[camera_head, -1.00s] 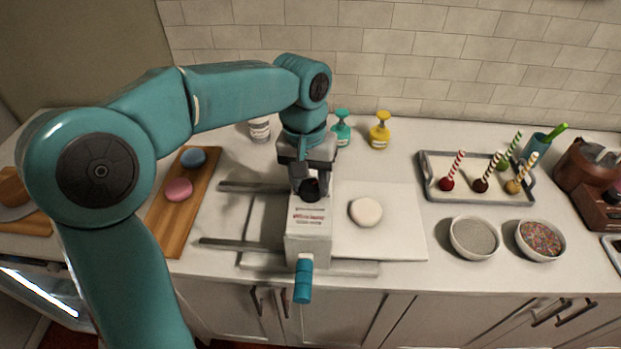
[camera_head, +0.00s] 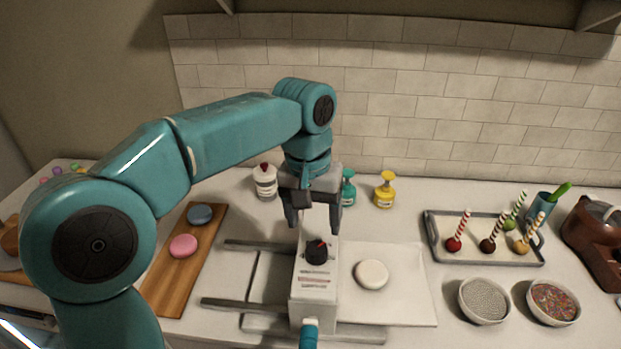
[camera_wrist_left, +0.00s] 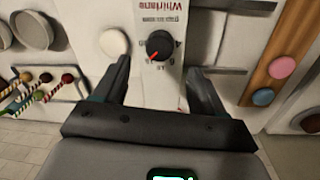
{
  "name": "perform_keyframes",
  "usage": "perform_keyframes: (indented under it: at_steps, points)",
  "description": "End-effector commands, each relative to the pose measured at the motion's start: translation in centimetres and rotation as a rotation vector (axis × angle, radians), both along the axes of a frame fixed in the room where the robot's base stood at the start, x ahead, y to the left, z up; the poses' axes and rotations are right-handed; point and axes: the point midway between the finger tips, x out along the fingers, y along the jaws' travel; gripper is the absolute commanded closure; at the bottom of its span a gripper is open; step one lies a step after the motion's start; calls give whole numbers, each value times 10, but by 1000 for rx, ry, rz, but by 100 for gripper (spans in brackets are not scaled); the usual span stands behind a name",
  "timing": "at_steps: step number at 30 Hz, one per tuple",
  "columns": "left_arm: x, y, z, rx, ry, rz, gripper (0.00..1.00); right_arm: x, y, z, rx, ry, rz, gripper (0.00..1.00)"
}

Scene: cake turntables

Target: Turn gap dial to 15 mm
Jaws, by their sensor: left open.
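The gap dial (camera_head: 317,251) is a round black knob with a red pointer mark, on top of a white machine body (camera_head: 313,290). In the left wrist view the dial (camera_wrist_left: 159,45) shows its red pointer aimed to the lower left, with printed marks around it that are too small to read surely. My left gripper (camera_head: 314,228) points down just behind and above the dial. Its jaws are open and empty, and they do not touch the dial. In the left wrist view the dial lies between and beyond the two fingers. My right gripper is not in view.
A white disc (camera_head: 372,274) lies on a pale sheet right of the machine. A teal handle (camera_head: 309,335) sticks out in front. A wooden board (camera_head: 163,290) with pink and blue discs is at left. A tray of cake pops (camera_head: 436,244), bowls and bottles stand around.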

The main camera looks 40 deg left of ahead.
Motion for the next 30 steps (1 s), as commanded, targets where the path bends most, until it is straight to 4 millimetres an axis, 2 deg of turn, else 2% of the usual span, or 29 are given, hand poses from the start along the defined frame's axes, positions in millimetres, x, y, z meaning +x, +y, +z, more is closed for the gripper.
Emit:
perform_keyframes:
  at_steps: [1,6,12,17,30]
  points:
    - [1,0,16,-1,-7,-1,30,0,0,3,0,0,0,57]
    - [-1,3,59,-1,-4,-2,30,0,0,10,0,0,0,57]
    - [-2,6,89,-1,-1,-1,30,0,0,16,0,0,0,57]
    - [-3,6,97,-1,0,-1,30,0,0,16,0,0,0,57]
    - [-3,6,97,-1,0,-1,30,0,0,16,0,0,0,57]
